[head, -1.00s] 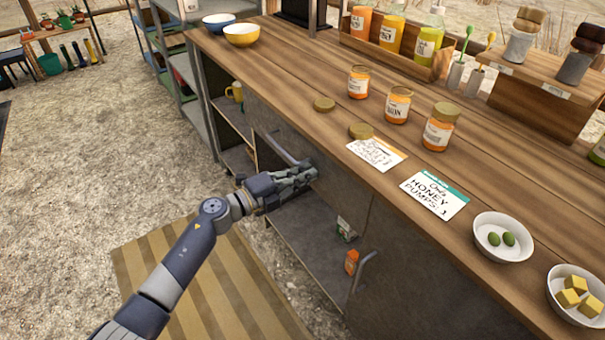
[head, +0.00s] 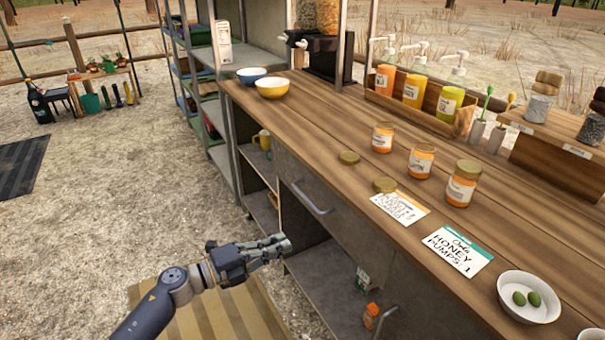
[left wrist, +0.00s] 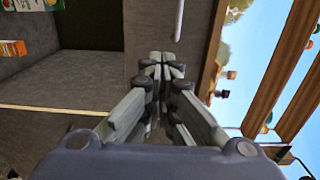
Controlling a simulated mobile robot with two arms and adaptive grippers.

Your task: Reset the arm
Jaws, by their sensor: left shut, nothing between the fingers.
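My left gripper (head: 283,243) is shut and empty in the head view. It is held in the air in front of the wooden counter's cabinet, apart from the drawer handle (head: 312,200). In the left wrist view the closed fingers (left wrist: 163,62) point toward the grey cabinet front, with nothing between them. The drawer front (head: 335,208) is below the counter edge, above an open shelf (head: 335,280). My right gripper is in neither view.
The counter (head: 330,130) carries jars (head: 421,161), cards (head: 457,249), bowls (head: 272,87) and a bottle rack (head: 415,105).

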